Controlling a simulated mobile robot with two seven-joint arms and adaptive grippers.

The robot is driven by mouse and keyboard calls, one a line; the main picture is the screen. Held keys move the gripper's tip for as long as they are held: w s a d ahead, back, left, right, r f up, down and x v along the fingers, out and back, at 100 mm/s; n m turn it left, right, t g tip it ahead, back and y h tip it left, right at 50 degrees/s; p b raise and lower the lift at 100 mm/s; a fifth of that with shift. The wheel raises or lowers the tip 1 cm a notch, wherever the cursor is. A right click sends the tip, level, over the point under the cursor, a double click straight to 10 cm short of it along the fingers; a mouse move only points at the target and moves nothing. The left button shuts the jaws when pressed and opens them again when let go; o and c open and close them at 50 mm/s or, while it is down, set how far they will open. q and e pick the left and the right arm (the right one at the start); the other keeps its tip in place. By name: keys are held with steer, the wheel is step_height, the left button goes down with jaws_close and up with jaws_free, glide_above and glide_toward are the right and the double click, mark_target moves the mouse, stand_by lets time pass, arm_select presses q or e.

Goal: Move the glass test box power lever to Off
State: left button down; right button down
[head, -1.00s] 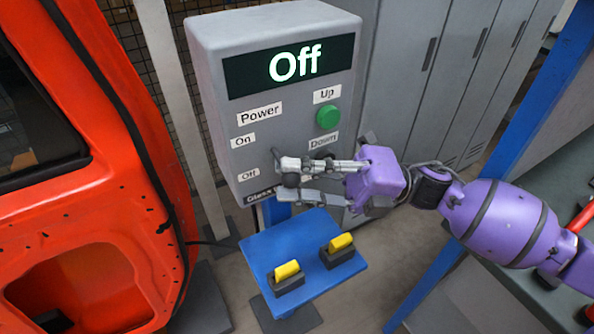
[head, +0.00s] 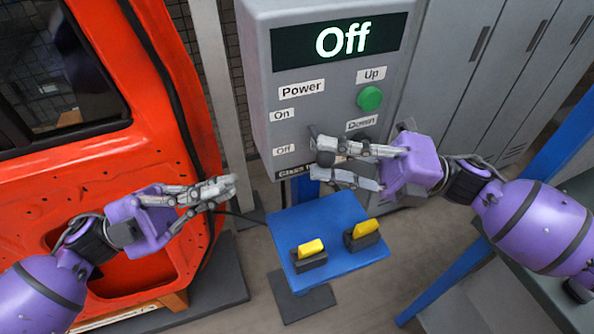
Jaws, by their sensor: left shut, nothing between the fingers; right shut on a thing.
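The grey glass test box (head: 285,90) stands at top centre, and its screen (head: 340,41) reads "Off". Its front carries Power, On and Off labels on the left. My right gripper (head: 318,158) is shut at the box's lower front, beside the Off label (head: 284,150). My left gripper (head: 232,188) is shut and empty, in front of the orange door, left of and below the box.
A green button (head: 369,98) sits between the Up and Down labels. Below the box is a blue stand (head: 325,222) with two yellow switches. The orange car door (head: 110,190) fills the left. Grey lockers (head: 480,70) stand behind at right, by a blue post.

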arm_select(q)
steer(key=d+r+m+g+y, duration=0.1)
steer(key=d+r+m+g, duration=0.2)
steer(key=d, duration=0.8)
steer(key=shift+s+d+m+g, duration=0.15)
steer(key=shift+d+m+g, duration=0.2)
steer(key=shift+g, duration=0.45)
steer(key=shift+a, duration=0.1)
steer(key=shift+w+f+m+y, duration=0.3)
steer(key=shift+f+m, duration=0.05)
steer(key=shift+m, duration=0.1)
arm_select(e)
steer(key=shift+s+r, duration=0.1)
